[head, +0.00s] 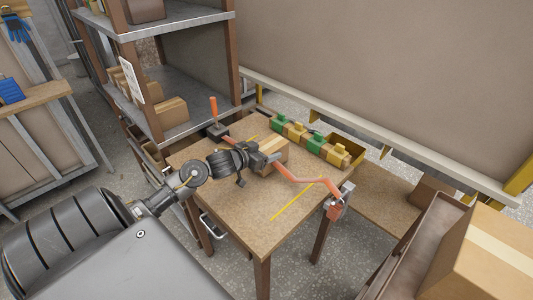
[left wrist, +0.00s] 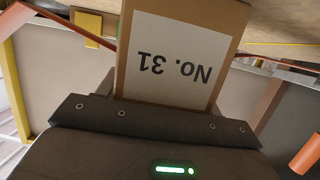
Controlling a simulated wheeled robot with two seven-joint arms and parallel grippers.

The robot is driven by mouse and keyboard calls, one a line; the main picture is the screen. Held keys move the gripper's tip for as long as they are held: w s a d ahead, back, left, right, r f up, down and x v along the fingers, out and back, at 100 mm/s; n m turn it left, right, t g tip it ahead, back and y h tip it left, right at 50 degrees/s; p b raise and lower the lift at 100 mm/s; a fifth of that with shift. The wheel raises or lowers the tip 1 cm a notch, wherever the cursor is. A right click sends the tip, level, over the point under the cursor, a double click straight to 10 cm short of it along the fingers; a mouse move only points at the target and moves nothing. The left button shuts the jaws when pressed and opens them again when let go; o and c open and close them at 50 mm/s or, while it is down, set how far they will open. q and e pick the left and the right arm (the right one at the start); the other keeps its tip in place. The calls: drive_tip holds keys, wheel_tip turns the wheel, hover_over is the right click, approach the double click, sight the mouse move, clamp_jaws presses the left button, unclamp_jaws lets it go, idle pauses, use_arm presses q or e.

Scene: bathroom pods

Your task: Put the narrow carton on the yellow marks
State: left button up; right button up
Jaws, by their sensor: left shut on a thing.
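The narrow carton (head: 273,153) is a brown box with pale tape, over the middle of the wooden table. In the left wrist view the carton (left wrist: 180,55) shows a white label reading "No. 31", upside down. My left gripper (head: 262,160) is shut on it. I cannot tell whether the carton touches the table. One yellow mark (head: 293,201) is a line on the bare table, in front of and to the right of the carton. Another yellow strip (head: 251,139) shows behind the gripper, partly hidden. My right gripper is in neither view.
Green and yellow blocks (head: 310,141) line the back edge. An orange handle (head: 213,108) stands at the back left. The table's front (head: 240,205) is clear. A large carton (head: 485,255) is at right.

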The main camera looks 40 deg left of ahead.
use_arm(q)
drive_tip(key=shift+f, duration=0.4)
drive_tip(key=o, duration=1.3)
drive_tip(key=shift+f, duration=0.1)
drive_tip(key=v, duration=1.2)
